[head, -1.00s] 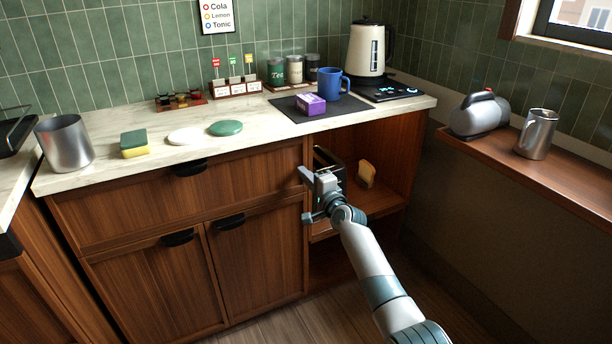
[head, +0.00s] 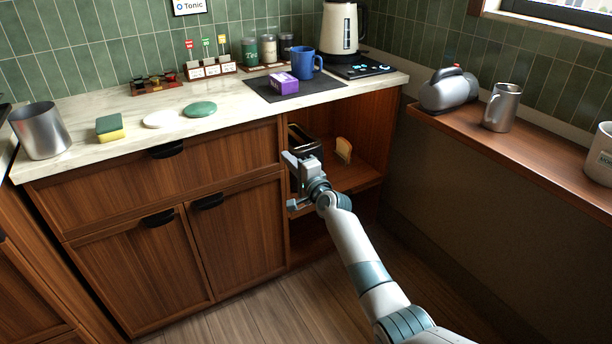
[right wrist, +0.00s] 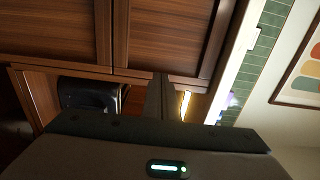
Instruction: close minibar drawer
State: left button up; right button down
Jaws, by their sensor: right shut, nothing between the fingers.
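The wooden minibar drawer (head: 215,158) is the wide front under the counter, with a black handle (head: 166,150). Its front looks about flush with the cabinet; I make out no clear gap. Two doors with black handles are below it. My right gripper (head: 297,181) is shut and empty, in front of the cabinet's right edge, beside the open niche. Whether it touches the wood I cannot tell. In the right wrist view its dark fingers (right wrist: 160,98) point at wooden fronts (right wrist: 175,35). My left gripper is not in view.
The open niche holds a dark toaster (head: 303,143) and bread (head: 343,150). The counter (head: 85,165) carries a steel cup (head: 40,131), a sponge (head: 109,128), a blue mug (head: 304,64) and a kettle (head: 340,28). A wall ledge (head: 540,150) is at right. The floor (head: 300,295) before the cabinet is clear.

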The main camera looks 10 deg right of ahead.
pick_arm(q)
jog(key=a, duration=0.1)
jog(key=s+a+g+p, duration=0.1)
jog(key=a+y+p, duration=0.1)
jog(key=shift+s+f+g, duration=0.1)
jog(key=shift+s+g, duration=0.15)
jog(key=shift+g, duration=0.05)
pick_arm(e)
jog(key=v, duration=0.8)
jog(key=shift+s+f, duration=0.15)
jog(key=shift+s, duration=0.25)
jog(key=shift+d, duration=0.1)
